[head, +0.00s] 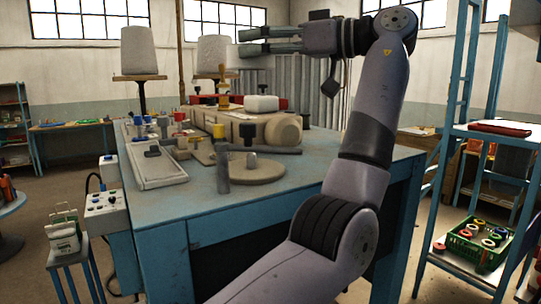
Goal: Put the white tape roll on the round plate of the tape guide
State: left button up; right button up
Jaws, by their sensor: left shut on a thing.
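My left gripper (256,40) is raised above the back of the blue table, its fingers pointing left. It is shut on a small white thing, apparently the white tape roll (249,50), which shows partly below and between the fingers, close to the right side of a white thread cone in the picture. A flat round beige plate (262,174) lies on the near part of the table; I cannot tell for sure that it belongs to the tape guide. A grey post (223,168) stands at its left edge. My right gripper is out of view.
White thread cones (151,50) (212,54) stand on raised stands. A beige sewing machine (237,124) lies across the blue table (217,212), with a white box (262,103) on it. A blue shelf at right holds a green crate (465,248) of colored rolls.

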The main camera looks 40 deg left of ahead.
pick_arm(q)
jog(key=f, duration=0.5)
jog(key=f+p, duration=0.1)
jog(key=f, duration=0.8)
jog(key=shift+s+f+p, duration=0.25)
jog(key=shift+f+p, duration=0.05)
jog(key=shift+p, duration=0.1)
jog(key=shift+f, duration=0.25)
notch_tip(320, 180, down, 3)
jog(key=shift+f+p, duration=0.1)
jog(key=shift+p, duration=0.45)
jog(key=shift+f, duration=0.3)
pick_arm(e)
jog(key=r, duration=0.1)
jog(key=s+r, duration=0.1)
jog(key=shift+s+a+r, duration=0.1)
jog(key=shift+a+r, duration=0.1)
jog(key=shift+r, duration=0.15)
